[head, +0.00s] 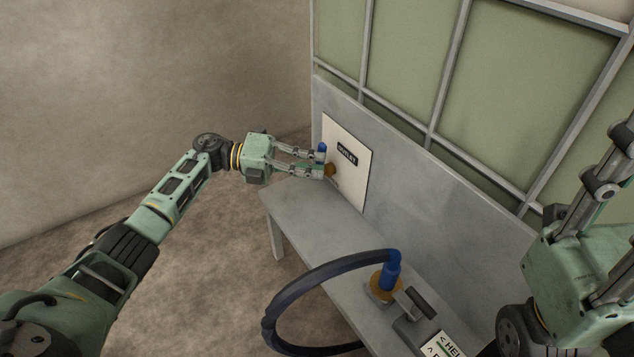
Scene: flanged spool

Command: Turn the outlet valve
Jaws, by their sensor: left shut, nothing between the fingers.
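The outlet valve shows a brass body (330,169) and a blue handle (322,147) on a white panel (357,185) labelled OUTLET. The panel stands against the grey backboard at the far end of the bench. My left gripper (321,164) is shut with nothing held, its fingertips at the valve. The fingers partly hide the valve, and I cannot tell whether they touch it. My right gripper (606,185) is at the right edge, partly cut off by the frame; its jaw state is unclear.
A grey bench (315,216) runs along a backboard (440,200). On its nearer part stands a blue-and-brass fitting (389,272) with a dark hose (300,277) looping off the front edge. A sign (442,345) lies by it. The bench between fitting and panel is clear.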

